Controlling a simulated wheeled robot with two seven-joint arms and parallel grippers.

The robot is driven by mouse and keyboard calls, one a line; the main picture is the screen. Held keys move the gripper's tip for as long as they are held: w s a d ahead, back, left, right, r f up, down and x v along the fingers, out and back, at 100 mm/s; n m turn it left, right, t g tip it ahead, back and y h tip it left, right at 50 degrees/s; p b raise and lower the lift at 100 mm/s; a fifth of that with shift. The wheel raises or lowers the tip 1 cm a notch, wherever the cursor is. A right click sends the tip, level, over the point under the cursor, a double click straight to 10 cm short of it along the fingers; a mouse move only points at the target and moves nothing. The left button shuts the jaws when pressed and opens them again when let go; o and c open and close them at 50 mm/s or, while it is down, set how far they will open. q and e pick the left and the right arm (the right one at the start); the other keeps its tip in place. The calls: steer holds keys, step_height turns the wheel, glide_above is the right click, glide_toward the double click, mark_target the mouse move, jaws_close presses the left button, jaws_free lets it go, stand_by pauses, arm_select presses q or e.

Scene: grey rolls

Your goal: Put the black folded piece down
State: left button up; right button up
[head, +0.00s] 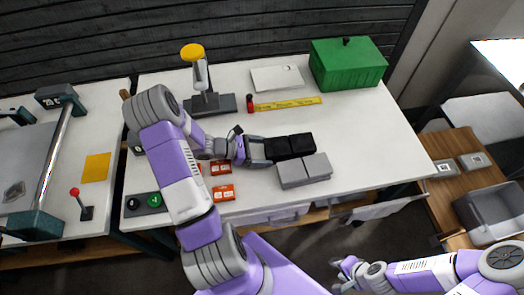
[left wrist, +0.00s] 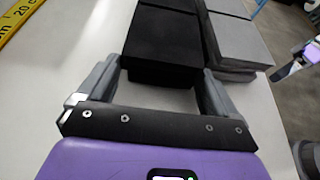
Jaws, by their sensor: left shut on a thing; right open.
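The black folded piece (head: 289,146) lies in the middle of the white table, level or nearly so, beside a grey folded piece (head: 304,171). My left gripper (head: 265,150) is shut on the near end of the black piece. In the left wrist view the black piece (left wrist: 165,45) sits between the two fingers, and the grey piece (left wrist: 238,45) is close on its right. I cannot tell whether the black piece touches the table or hangs slightly above it. My right gripper (head: 346,271) is open and empty, low in the head view, away from the table top.
A yellow ruler (head: 288,103), a pale flat plate (head: 277,78) and a green box (head: 347,64) are at the back. Orange-red packets (head: 223,192) lie near my left arm. A stand with a yellow top (head: 192,52) is behind it. The table's right side is clear.

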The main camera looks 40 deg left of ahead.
arm_select(q)
steer(key=shift+f, duration=0.2)
steer(key=o, duration=0.8)
steer(key=shift+r, duration=0.1)
steer(key=shift+r, duration=0.1)
